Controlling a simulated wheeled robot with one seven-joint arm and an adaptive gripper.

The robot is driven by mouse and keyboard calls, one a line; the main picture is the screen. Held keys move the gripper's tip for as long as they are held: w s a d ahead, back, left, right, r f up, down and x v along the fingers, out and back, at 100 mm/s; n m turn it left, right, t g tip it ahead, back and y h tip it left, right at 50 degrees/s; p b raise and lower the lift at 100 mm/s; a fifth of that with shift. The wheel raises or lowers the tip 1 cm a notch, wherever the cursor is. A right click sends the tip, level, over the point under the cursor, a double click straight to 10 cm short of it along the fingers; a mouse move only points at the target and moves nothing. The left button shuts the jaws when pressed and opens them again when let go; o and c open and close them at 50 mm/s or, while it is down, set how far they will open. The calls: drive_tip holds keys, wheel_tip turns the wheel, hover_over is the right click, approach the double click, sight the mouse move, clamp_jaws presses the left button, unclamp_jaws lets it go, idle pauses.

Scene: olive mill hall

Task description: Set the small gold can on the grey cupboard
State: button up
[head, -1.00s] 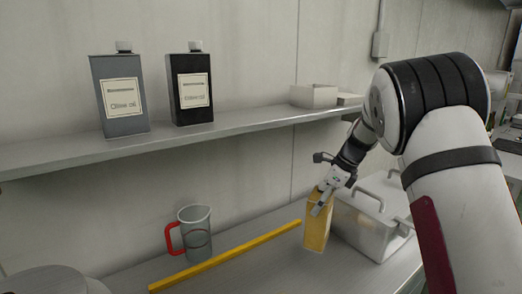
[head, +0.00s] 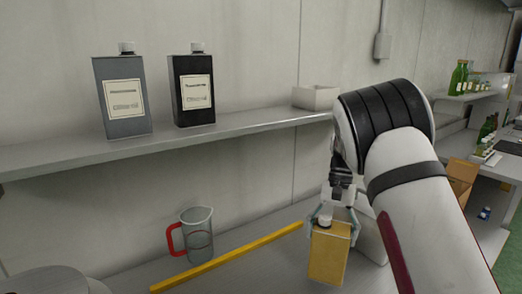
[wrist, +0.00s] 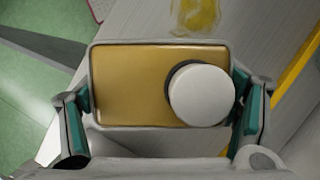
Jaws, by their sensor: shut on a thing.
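The small gold can (head: 329,256) is upright in my gripper (head: 333,222), with its white cap on top. In the wrist view the gold can (wrist: 135,85) fills the space between the two teal-padded fingers of my gripper (wrist: 160,115), which are shut on its sides. The can appears to be held above the grey worktop (head: 250,277); the gap under it is hard to judge. I cannot make out a grey cupboard for certain in these frames.
A yellow bar (head: 228,257) and a measuring jug with red handle (head: 196,235) are left of the can. A grey can (head: 121,98) and a black can (head: 192,92) stand on the wall shelf (head: 230,128). A metal box (head: 370,235) is partly hidden behind my arm. Green floor (wrist: 30,110) shows at left.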

drive_tip(key=n, duration=0.1)
drive_tip(key=s+n+h, duration=0.1)
drive_tip(key=n, duration=0.1)
drive_tip(key=s+n, duration=0.1)
drive_tip(key=shift+s+d+n+h, duration=0.25)
drive_tip(key=shift+n+h, duration=0.05)
drive_tip(key=shift+h, duration=0.1)
idle(0.4)
drive_tip(key=s+a+r+n+t+h+p, duration=0.1)
drive_tip(key=s+a+n+t+h+p, duration=0.15)
drive_tip(key=s+a+n, duration=0.65)
drive_tip(key=s+a+n+t+h+p, duration=0.15)
drive_tip(key=s+n+t, duration=0.25)
drive_tip(key=s+n, duration=1.15)
drive_tip(key=w+a+f, duration=0.2)
drive_tip(key=w, duration=0.6)
drive_tip(key=w+a+f, duration=0.2)
drive_tip(key=w+f, duration=0.1)
drive_tip(key=w, duration=0.4)
drive_tip(key=shift+w, duration=0.4)
drive_tip(key=shift+f, duration=0.2)
drive_tip(key=o, duration=1.9)
